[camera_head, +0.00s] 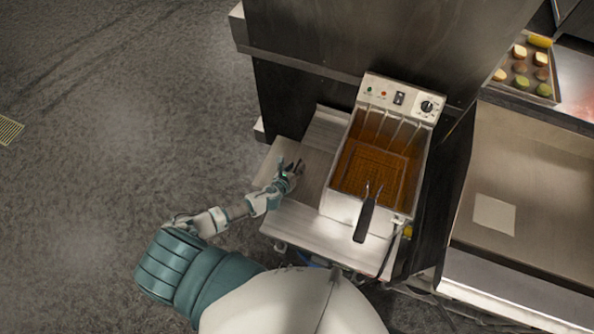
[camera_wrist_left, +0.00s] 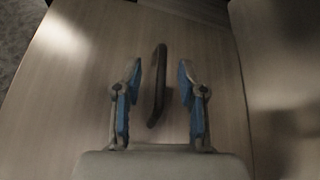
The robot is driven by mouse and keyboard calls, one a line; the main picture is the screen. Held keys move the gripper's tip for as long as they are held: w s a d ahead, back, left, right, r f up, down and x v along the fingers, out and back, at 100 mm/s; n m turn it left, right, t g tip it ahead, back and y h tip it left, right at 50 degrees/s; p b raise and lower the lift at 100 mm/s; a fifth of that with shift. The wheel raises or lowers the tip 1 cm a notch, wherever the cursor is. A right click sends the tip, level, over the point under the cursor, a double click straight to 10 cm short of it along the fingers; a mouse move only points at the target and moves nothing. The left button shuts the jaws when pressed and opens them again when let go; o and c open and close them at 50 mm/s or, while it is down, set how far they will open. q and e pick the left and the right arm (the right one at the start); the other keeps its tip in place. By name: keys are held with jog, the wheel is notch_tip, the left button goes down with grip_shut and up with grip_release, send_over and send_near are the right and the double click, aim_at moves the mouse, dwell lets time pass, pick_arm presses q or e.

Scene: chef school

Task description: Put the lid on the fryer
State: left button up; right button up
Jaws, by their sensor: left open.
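The fryer (camera_head: 343,208) is a steel box on a metal side table, open on top, with brown oil and a wire basket inside. My left gripper (camera_head: 291,170) is over the flat metal surface left of the fryer. In the left wrist view, my open left gripper (camera_wrist_left: 159,68) has a dark bar-shaped handle (camera_wrist_left: 157,90) between its fingers, with gaps on both sides. The handle stands on a flat, pale metal panel, which looks like the lid (camera_wrist_left: 70,80); its outline is hard to tell from the table. My right gripper is out of view.
The basket's black handle (camera_head: 365,220) sticks out over the fryer's front. The control panel (camera_head: 400,98) is at its back. A steel counter (camera_head: 520,165) stands to the right, with a food tray (camera_head: 517,88) behind it. Open floor (camera_head: 120,130) lies to the left.

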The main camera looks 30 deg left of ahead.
pick_arm(q)
grip_shut()
jog(key=shift+a+r, duration=0.1)
jog(key=shift+r, duration=0.05)
jog(key=shift+a+r, duration=0.1)
jog(key=shift+r, duration=0.1)
notch_tip(320, 180, up, 7)
jog(key=p, duration=0.2)
jog(key=s+a+b, duration=0.1)
jog(key=a+b, duration=0.2)
jog(key=a, duration=1.6)
jog(key=shift+a+f+b, duration=0.25)
jog(key=shift+a+b, duration=0.05)
jog(key=shift+a, duration=0.1)
jog(key=shift+s, duration=0.1)
